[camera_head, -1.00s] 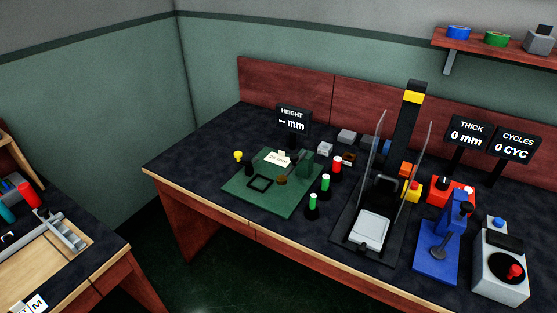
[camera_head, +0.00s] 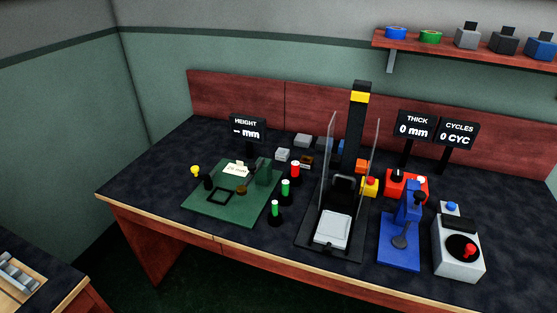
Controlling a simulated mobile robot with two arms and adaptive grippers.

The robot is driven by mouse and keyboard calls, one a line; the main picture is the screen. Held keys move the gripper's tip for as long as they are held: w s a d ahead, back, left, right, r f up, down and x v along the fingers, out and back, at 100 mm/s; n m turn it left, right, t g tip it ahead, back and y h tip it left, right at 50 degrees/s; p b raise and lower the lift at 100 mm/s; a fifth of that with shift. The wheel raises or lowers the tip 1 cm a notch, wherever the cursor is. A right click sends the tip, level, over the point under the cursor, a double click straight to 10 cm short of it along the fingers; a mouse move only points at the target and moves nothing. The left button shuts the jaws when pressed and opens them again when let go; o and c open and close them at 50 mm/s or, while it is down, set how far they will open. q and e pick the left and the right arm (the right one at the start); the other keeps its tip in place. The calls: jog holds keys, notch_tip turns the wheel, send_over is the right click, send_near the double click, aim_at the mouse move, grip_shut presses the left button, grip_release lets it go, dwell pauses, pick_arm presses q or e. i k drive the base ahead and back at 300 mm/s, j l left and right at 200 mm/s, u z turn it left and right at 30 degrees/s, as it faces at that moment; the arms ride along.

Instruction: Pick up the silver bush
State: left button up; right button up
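I cannot pick out a silver bush for certain. Small grey blocky parts sit at the back of the dark bench, one light grey block (camera_head: 283,155) behind the green mat and another grey block (camera_head: 303,140) just behind it. A small dark brown part (camera_head: 306,162) lies beside the front one. A silver-grey metal fixture (camera_head: 18,275) lies on the other bench at the lower left, cut off by the picture edge. Neither of my grippers is in view.
The dark bench (camera_head: 150,170) holds a green mat (camera_head: 205,207), a press with clear side panels (camera_head: 332,229), a blue lever tool (camera_head: 398,253) and a grey joystick box (camera_head: 457,262). Red and green-topped posts (camera_head: 285,190) stand between mat and press. A shelf (camera_head: 450,50) hangs above.

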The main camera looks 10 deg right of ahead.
aim_at(282, 155)
jog(key=i+l, duration=0.65)
jog(key=i, duration=0.25)
